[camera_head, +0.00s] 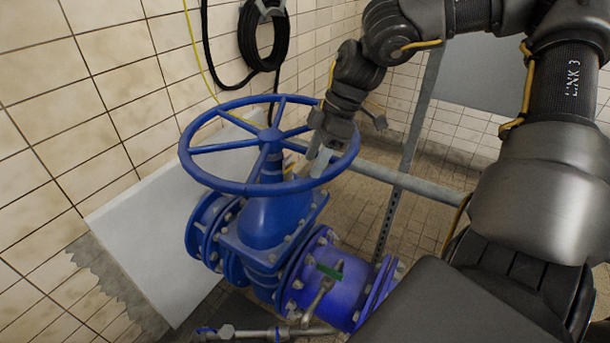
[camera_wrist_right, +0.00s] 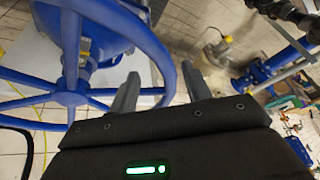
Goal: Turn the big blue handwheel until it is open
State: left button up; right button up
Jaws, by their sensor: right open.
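The big blue handwheel (camera_head: 226,187) sits on top of a blue valve (camera_head: 264,222), its rim and spokes fully raised above the valve body. My right gripper (camera_head: 319,163) is at the right side of the wheel, pointing down at the rim. In the right wrist view the wheel's rim (camera_wrist_right: 152,43) runs between the two grey fingers of the gripper (camera_wrist_right: 160,72), which stand apart. Whether either finger touches the rim cannot be told. The hub (camera_wrist_right: 70,97) and several spokes show on the left of that view. My left gripper is not in view.
A tiled wall (camera_head: 60,110) is close behind the valve, with a coiled black hose (camera_head: 262,35) hanging on it. A grey metal rail (camera_head: 420,187) and upright post run right of the wheel.

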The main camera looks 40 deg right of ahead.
aim_at(307, 179)
jog(key=x, duration=0.4)
jog(key=shift+s, duration=0.1)
jog(key=shift+a+f, duration=0.15)
jog(key=shift+f, duration=0.2)
jog(key=shift+a+f, duration=0.15)
jog(key=shift+f, duration=0.2)
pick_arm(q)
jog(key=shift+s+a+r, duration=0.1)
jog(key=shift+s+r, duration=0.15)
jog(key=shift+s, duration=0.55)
pick_arm(e)
jog(key=shift+f, duration=0.1)
grip_shut()
pick_arm(q)
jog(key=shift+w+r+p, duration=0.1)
jog(key=shift+p, duration=0.25)
